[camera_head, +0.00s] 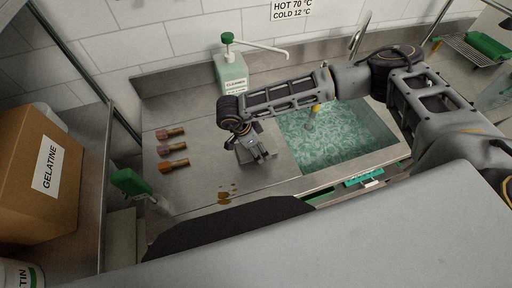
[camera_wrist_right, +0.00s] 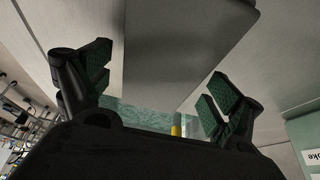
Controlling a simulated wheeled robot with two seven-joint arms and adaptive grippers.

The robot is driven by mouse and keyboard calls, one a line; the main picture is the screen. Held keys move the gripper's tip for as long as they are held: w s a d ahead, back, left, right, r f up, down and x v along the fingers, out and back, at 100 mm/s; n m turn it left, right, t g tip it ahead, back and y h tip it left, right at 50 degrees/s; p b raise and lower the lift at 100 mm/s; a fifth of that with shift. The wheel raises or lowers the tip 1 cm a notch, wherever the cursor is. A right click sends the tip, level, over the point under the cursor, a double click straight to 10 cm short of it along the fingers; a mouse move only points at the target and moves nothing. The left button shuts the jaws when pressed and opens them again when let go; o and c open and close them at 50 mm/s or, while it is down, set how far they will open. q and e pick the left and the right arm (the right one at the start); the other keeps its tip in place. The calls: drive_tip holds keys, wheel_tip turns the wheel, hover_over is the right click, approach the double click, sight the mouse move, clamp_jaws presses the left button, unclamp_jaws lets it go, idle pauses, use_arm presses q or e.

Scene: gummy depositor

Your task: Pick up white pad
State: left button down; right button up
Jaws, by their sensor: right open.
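A small white pad (camera_head: 373,183) appears to lie beside a teal pad (camera_head: 360,176) at the sink's front edge in the head view. Both are small there, and I cannot make out how they touch. My right gripper (camera_head: 256,153) is over the steel counter left of the sink, apart from the pads. In the right wrist view my right gripper (camera_wrist_right: 164,75) has its two fingers wide apart. A flat grey surface shows between and beyond the fingers, and I cannot tell what it is. My left gripper is not in view.
The sink (camera_head: 290,172) holds foamy water. A green-topped cleaner bottle (camera_head: 231,72) stands behind my right arm. Several brown pieces (camera_head: 172,148) and brown spots (camera_head: 224,196) are on the counter. A gelatine box (camera_head: 35,175) stands far left; a green-topped bottle (camera_head: 131,182) is near it.

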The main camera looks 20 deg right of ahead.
idle(0.3)
drive_tip(key=c, duration=1.1)
drive_tip(key=shift+r, duration=0.1)
wheel_tip(320, 180, up, 10)
drive_tip(key=shift+f+b, duration=0.1)
drive_tip(key=shift+b, duration=0.95)
drive_tip(key=o, duration=0.3)
drive_tip(key=shift+c, duration=0.9)
